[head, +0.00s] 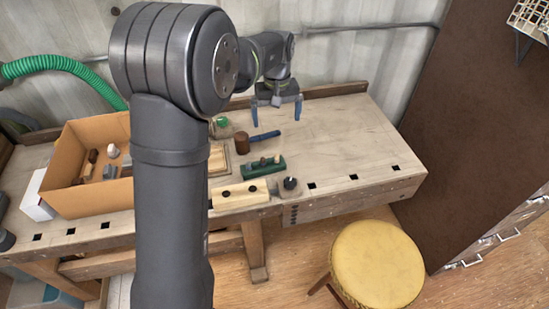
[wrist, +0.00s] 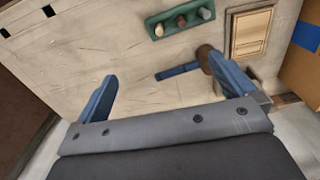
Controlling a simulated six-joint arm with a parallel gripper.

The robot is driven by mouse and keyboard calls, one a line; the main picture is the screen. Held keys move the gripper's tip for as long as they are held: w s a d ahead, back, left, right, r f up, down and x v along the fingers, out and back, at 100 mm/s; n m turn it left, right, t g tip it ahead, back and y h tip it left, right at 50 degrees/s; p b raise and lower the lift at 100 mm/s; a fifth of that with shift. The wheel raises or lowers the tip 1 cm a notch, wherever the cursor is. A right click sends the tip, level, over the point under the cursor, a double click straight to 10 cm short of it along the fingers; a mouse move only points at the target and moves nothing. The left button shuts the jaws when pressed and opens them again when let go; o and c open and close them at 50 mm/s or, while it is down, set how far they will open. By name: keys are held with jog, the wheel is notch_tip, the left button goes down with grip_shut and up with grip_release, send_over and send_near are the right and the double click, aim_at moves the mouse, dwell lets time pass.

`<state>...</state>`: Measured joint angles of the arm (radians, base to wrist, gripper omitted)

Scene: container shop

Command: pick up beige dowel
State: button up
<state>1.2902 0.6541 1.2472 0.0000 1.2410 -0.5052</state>
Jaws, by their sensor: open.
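A beige dowel (head: 277,158) stands in a green holder (head: 252,172) on the workbench, at the holder's right end in the head view. In the wrist view the beige dowel (wrist: 159,29) is at the left end of the green holder (wrist: 172,33), beside a brown and a grey dowel. My gripper (head: 277,115) is open and empty over the back of the bench, behind the holder. In the wrist view its two blue fingers (wrist: 164,68) are spread wide, with bare bench and a mallet handle showing between them.
A mallet (head: 242,144) with a blue handle lies between my gripper and the holder. A light wooden block (head: 240,193) and a black knob (head: 290,184) are at the front edge. A cardboard box (head: 90,203) of loose pieces stands at left. The bench's right side is clear.

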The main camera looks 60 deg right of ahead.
jog(key=shift+r, duration=0.35)
jog(key=c, duration=1.3)
